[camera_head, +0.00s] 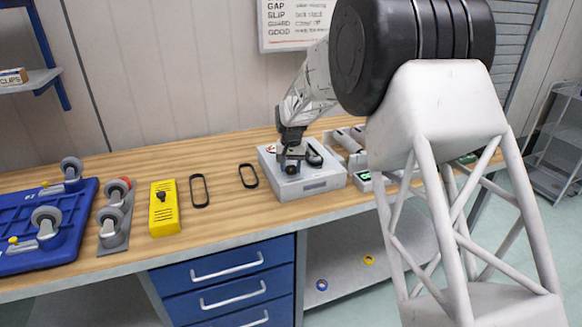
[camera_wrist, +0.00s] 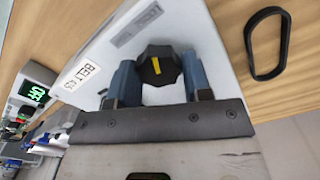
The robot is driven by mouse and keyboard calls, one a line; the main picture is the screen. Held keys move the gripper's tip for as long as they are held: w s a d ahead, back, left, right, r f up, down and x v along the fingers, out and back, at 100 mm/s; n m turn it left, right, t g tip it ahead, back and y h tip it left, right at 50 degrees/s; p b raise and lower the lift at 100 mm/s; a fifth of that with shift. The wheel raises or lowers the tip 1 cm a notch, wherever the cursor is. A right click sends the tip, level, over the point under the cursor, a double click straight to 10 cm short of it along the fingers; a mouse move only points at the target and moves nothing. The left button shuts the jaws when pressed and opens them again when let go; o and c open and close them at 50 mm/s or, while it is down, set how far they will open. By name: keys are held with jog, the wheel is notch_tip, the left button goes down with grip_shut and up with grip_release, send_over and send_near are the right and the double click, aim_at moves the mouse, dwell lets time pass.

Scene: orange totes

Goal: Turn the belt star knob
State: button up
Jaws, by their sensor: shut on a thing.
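The belt star knob (camera_wrist: 160,68) is black and lobed, with a yellow mark on its top. It stands on a light grey box (camera_wrist: 198,30) whose label reads "BELT". My gripper (camera_wrist: 158,74) has its two blue fingers on either side of the knob and is shut on it. In the head view my gripper (camera_head: 290,160) points down over the same grey box (camera_head: 322,183) on the bench; there the knob is mostly hidden by the gripper.
Black belt loops (camera_head: 199,191) lie left of the box, one close to it. A yellow block (camera_head: 164,208), a grey caster plate (camera_head: 115,230) and a blue caster board (camera_head: 75,225) stand farther left. A unit with a green display (camera_wrist: 34,92) is beside the box.

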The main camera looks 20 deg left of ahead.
aim_at(291, 168)
jog(key=m, duration=0.3)
jog(key=shift+m, duration=0.3)
jog(key=m, duration=0.4)
jog(key=shift+r+m, duration=0.1)
jog(key=shift+m, duration=0.3)
jog(key=o, duration=0.9)
jog(key=shift+r, duration=3.85)
jog(key=shift+d, duration=0.1)
